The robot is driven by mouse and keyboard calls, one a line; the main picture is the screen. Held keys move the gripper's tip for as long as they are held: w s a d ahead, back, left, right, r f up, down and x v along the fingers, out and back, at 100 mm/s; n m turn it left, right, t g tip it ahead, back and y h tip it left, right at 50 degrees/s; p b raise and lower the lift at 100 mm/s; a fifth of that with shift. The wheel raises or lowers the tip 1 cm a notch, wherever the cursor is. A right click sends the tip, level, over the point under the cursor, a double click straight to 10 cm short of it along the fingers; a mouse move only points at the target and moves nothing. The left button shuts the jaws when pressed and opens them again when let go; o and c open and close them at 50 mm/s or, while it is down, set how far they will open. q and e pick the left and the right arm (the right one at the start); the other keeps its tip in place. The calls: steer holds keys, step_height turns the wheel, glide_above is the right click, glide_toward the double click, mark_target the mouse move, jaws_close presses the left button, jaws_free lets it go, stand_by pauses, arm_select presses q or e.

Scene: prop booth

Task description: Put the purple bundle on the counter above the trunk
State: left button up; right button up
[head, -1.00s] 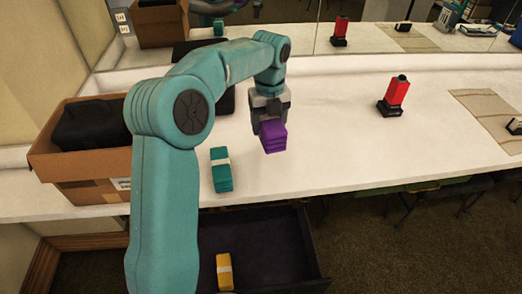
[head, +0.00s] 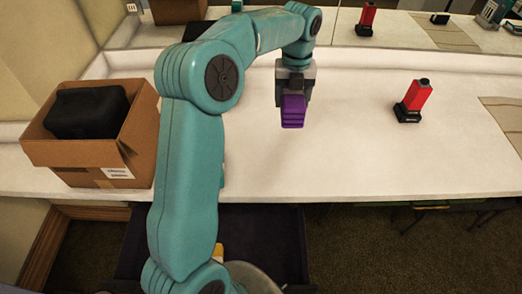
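The purple bundle (head: 292,112) is at the fingertips of my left gripper (head: 293,92), over the middle of the white counter (head: 360,150). The gripper appears shut on it; whether the bundle touches the counter is hard to tell. The dark open trunk (head: 268,240) is below the counter's front edge, partly hidden by my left arm. A yellow bundle (head: 217,251) in it shows only as a small piece beside my arm. My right gripper is not in view.
A cardboard box (head: 70,153) with a black case (head: 88,112) inside stands at the counter's left. A red device (head: 412,102) stands upright at right, near a beige mat (head: 505,115). A mirror runs along the back. The counter between bundle and red device is clear.

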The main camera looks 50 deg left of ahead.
arm_select(q)
steer(key=f, duration=1.4)
steer(key=shift+s+f, duration=0.35)
steer(key=shift+f, duration=0.05)
steer(key=shift+w+f, duration=0.15)
steer(key=shift+f, duration=0.55)
step_height(320, 180, down, 3)
steer(key=shift+f, duration=0.4)
steer(key=o, duration=1)
steer(key=shift+c, duration=0.2)
steer(key=shift+o, duration=1.2)
